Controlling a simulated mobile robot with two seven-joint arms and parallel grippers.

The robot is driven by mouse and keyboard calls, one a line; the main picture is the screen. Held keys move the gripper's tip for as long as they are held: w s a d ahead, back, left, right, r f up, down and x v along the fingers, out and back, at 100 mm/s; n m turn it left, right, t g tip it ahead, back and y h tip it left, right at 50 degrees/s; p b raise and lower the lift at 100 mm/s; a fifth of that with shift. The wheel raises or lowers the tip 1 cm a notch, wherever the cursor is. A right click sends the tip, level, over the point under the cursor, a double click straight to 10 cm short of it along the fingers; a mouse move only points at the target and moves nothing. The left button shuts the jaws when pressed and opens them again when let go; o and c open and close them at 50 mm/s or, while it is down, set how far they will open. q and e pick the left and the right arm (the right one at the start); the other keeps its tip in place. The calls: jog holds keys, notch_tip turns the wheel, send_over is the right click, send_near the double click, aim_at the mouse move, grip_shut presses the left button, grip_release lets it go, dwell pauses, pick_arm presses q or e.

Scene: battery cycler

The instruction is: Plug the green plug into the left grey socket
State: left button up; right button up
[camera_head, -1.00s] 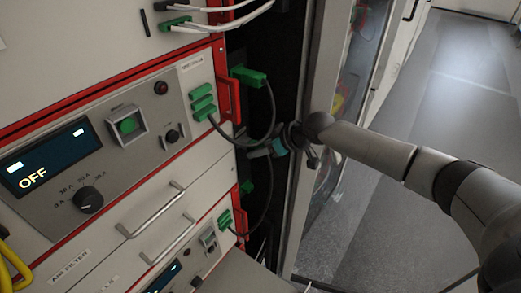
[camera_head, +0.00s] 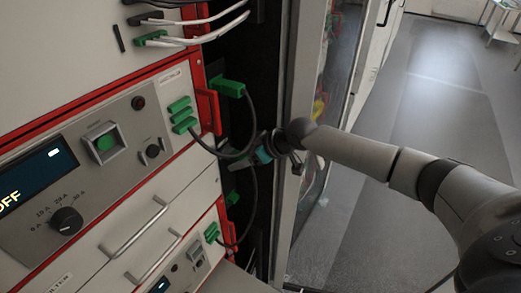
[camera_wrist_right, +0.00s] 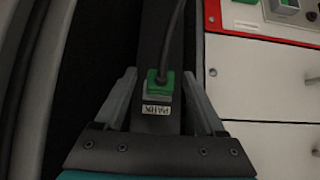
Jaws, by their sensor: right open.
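In the right wrist view a green plug (camera_wrist_right: 160,82) with a black cable sits in a holder above a small white label. My right gripper (camera_wrist_right: 160,80) is open, one finger on each side of the plug with gaps. In the head view my right gripper (camera_head: 245,163) is beside the rack's dark side gap. A green plug (camera_head: 228,88) shows above it and another (camera_head: 233,198) below it, each with a black cable; the lower appears to be the one in the wrist view. I cannot clearly pick out the left grey socket. My left gripper is out of view.
The rack's upper unit has green connectors (camera_head: 180,112) and a red handle (camera_head: 208,105) close to the gripper. Drawers with metal handles (camera_head: 137,228) lie below. A metal door frame (camera_head: 296,75) borders the gap. Open floor (camera_head: 430,100) is at the right.

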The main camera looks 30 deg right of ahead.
jog(key=b+v, duration=0.1)
jog(key=v, duration=1.3)
jog(key=shift+d+r, duration=0.2)
jog(key=shift+s, duration=0.15)
